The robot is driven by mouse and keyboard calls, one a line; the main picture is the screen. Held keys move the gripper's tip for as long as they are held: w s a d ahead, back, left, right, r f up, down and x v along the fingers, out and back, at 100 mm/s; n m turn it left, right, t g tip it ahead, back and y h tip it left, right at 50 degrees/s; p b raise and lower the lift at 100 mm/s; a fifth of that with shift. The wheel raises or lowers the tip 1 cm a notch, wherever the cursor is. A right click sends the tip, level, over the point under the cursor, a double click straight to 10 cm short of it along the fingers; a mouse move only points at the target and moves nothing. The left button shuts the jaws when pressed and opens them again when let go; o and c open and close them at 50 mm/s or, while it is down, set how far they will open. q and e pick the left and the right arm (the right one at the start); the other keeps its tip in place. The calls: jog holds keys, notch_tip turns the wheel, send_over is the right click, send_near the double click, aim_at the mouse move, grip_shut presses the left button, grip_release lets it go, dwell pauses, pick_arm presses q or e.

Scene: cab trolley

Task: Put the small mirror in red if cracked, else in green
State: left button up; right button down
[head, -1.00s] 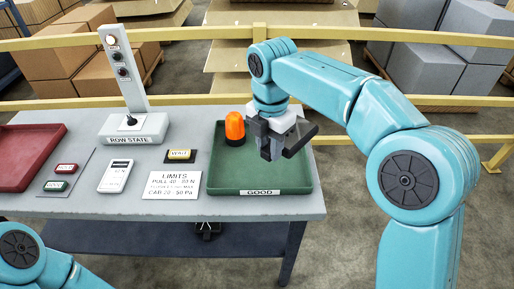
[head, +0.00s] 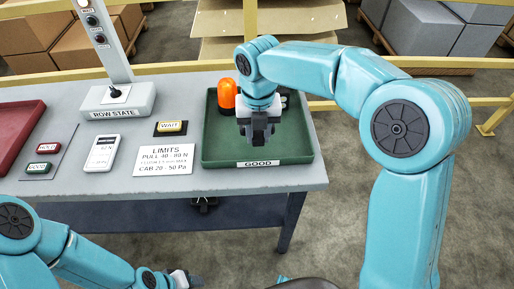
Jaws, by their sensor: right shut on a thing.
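My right gripper (head: 258,138) points down over the green tray (head: 215,160) labelled GOOD. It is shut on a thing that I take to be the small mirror. The gripper hides most of it, so I cannot see its face or any crack. The red tray (head: 12,165) is at the left edge of the table, partly cut off by the picture. My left gripper (head: 188,279) is low at the bottom edge, in front of the table, and whether its fingers are open or shut is unclear.
An orange beacon (head: 226,94) stands in the green tray's back left. A yellow rail runs behind.

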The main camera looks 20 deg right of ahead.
aim_at(257, 157)
jog(key=shift+w+f, duration=0.1)
jog(key=shift+f, duration=2.95)
jog(key=shift+f+b, duration=0.15)
jog(key=shift+b, duration=0.15)
jog(key=c, duration=0.8)
grip_release()
notch_tip(257, 157, up, 12)
jog(key=shift+r+p, duration=0.15)
jog(key=shift+p, duration=0.75)
